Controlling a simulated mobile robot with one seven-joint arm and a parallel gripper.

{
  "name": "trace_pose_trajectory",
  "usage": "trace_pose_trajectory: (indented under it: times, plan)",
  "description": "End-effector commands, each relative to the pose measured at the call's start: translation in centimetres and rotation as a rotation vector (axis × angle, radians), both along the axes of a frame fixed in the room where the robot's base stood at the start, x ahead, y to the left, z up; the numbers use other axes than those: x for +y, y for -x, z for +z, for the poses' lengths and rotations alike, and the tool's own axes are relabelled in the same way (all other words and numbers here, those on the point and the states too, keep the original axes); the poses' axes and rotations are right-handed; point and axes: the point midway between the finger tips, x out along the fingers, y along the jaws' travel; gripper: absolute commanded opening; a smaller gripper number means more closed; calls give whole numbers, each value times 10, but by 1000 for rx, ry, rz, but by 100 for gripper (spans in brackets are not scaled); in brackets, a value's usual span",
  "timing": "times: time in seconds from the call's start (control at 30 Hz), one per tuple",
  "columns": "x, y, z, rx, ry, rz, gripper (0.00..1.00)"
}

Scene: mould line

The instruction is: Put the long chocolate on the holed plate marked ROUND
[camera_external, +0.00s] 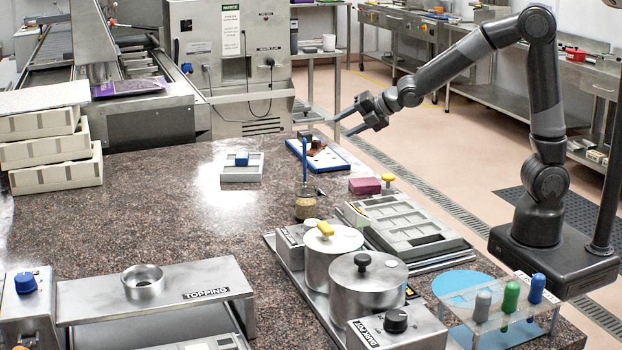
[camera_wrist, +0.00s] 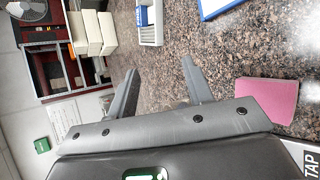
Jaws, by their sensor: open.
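My gripper (camera_external: 345,121) is open and empty, raised above the far right edge of the stone counter. Its two fingers also show spread apart in the wrist view (camera_wrist: 160,68), with only counter between them. Small brown pieces (camera_external: 317,147) lie on a blue-edged white tray (camera_external: 340,164) below my gripper; they are too small to tell whether one is the long chocolate. A corner of this tray shows at the top of the wrist view (camera_wrist: 222,8). I cannot make out a holed plate marked ROUND in either view.
A grey holder with a blue block (camera_external: 241,160) and a magenta block (camera_external: 364,186) stand on the counter (camera_external: 150,205). A compartmented grey tray (camera_external: 410,232), lidded pots (camera_external: 368,285) and the TOPPING stand (camera_external: 155,290) fill the front. The counter's middle left is clear.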

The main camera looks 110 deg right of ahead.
Motion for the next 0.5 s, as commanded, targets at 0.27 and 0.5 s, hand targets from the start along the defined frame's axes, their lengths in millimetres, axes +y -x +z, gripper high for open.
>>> trace_pose_trajectory:
  times: [0.27,0.5]
  plan:
    - [148,16,36,-199,-538,-233,47]
    - [271,71,47,-234,-953,-477,47]
